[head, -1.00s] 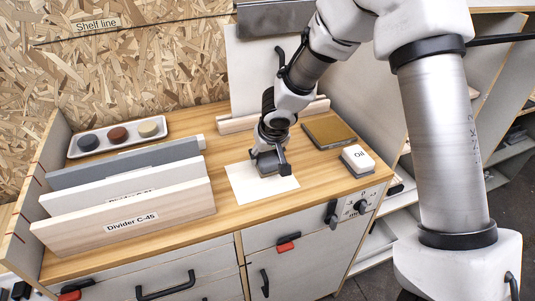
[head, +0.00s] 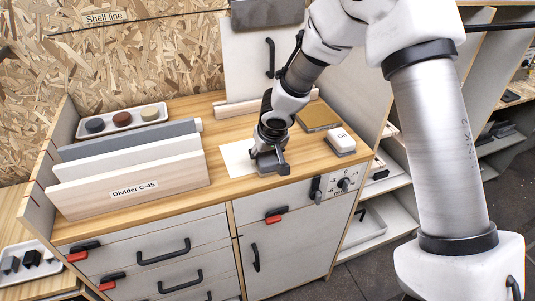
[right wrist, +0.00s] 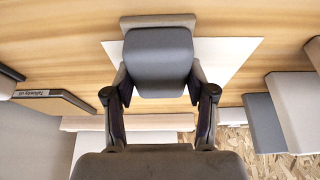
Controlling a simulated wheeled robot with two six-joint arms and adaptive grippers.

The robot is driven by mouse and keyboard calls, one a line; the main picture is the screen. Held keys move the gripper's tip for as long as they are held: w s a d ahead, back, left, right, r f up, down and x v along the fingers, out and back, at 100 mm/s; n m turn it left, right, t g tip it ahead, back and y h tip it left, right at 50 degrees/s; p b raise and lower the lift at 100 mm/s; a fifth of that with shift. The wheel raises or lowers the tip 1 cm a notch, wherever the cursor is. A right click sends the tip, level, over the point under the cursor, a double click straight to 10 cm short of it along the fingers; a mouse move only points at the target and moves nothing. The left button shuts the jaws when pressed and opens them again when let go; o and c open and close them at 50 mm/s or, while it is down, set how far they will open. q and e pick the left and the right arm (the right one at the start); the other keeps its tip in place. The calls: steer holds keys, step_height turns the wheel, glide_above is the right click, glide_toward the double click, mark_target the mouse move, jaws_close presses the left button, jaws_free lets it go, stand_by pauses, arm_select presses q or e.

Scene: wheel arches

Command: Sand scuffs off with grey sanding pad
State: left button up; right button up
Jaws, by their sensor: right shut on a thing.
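My right gripper (head: 268,160) is low over a white sheet (head: 237,158) on the wooden worktop. It is shut on a dark grey block, which appears to be the grey sanding pad (right wrist: 158,62). In the right wrist view the block sits between the two fingers, over the white sheet (right wrist: 222,58). A lighter grey edge shows beyond it. I cannot tell whether the pad touches the sheet. The gripper and pad hide the sheet's right part, and I see no clear scuffs. My left gripper is not in view.
Several upright boards, the front one Divider C-45 (head: 130,188), stand left of the sheet. A tray (head: 80,131) with three round pucks lies behind them. A brown slab (head: 318,118) and the white Oil block (head: 340,137) are at right. A white panel (head: 245,70) stands behind.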

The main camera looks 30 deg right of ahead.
steer(key=r+p, duration=0.2)
steer(key=r, duration=0.1)
steer(key=shift+s+a+r, duration=0.15)
steer(key=shift+s, duration=0.05)
steer(key=shift+w+r+p, duration=0.25)
steer(key=shift+r+p, duration=0.55)
steer(key=shift+p, duration=0.25)
step_height(320, 180, up, 2)
steer(key=shift+s+r+p, duration=0.15)
steer(key=shift+r+p, duration=0.1)
steer(key=shift+p, duration=0.8)
steer(key=shift+r+p, duration=0.45)
steer(key=shift+p, duration=0.05)
steer(key=shift+n, duration=0.3)
